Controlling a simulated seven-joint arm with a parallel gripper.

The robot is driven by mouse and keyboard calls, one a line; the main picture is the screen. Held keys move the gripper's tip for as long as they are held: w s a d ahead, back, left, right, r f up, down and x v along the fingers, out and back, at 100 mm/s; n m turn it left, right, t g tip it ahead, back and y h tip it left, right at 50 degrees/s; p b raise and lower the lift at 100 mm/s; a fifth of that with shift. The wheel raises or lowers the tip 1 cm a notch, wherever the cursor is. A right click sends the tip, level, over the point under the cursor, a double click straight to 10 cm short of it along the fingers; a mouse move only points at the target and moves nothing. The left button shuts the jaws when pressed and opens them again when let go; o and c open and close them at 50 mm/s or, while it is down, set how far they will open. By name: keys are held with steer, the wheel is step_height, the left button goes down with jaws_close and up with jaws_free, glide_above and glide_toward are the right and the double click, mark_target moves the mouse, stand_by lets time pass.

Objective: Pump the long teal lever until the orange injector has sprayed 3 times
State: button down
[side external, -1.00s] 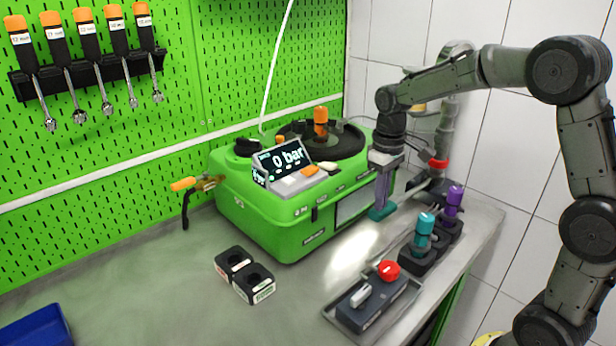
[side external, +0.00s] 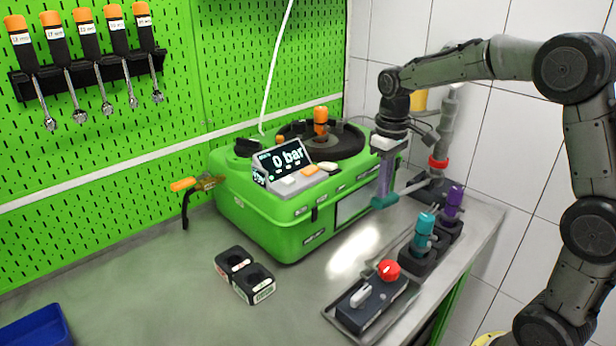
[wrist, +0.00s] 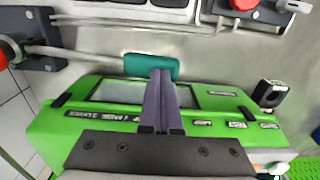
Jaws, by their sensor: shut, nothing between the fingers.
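The long lever's teal grip (side external: 384,203) sits in front of the green machine. Its grey rod (wrist: 88,54) runs to a dark pump base (wrist: 38,40) in the wrist view. My gripper (side external: 384,194) is shut, fingers pointing down, with its tips at the grip. In the wrist view the fingertips (wrist: 160,74) overlap the near edge of the teal grip (wrist: 152,66); nothing is between them, and I cannot tell whether they touch it. The orange injector (side external: 320,122) stands upright on top of the green machine (side external: 275,225). No spray shows. The display (side external: 282,160) reads 0 bar.
Right of the machine stand a teal-topped part (side external: 424,225), a purple-topped part (side external: 453,203) and a red-knobbed valve block (side external: 388,271) on a tray. The bench between is clear.

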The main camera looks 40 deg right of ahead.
mark_target(380, 204)
steer(key=shift+d+r, duration=0.1)
steer(key=shift+r, duration=0.95)
stand_by(0.6)
steer(key=shift+a+f, duration=0.2)
steer(key=shift+f, duration=1.5)
steer(key=shift+a+f, duration=0.2)
steer(key=shift+f, duration=1.45)
steer(key=shift+d+r, duration=0.2)
steer(key=shift+r, duration=1.5)
steer(key=shift+d+r, duration=0.2)
steer(key=shift+r, duration=1.45)
step_height(380, 204, up, 6)
